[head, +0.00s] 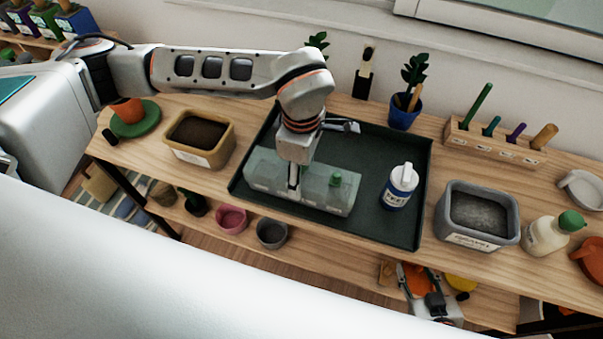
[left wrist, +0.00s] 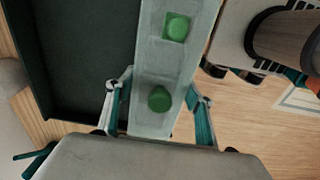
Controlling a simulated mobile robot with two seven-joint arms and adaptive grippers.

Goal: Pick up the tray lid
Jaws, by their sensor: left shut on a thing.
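The tray lid (head: 325,195) is a long, pale, translucent grey-green cover over the dark tray (head: 420,190) in the head view. It also shows in the left wrist view (left wrist: 165,65), with two green round pieces along its middle. My left gripper (head: 293,188) points down at the lid and is shut on it. In the left wrist view its teal fingers (left wrist: 157,115) lie on either side of the lid. Whether the lid touches the tray is not clear.
A white bottle (head: 400,185) stands on the tray, right of the lid. A tan soil bin (head: 225,145) is left, a grey bin (head: 450,190) right. A blue plant pot (head: 403,112) and a wooden tool rack (head: 500,145) stand behind. Some bare tabletop separates them.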

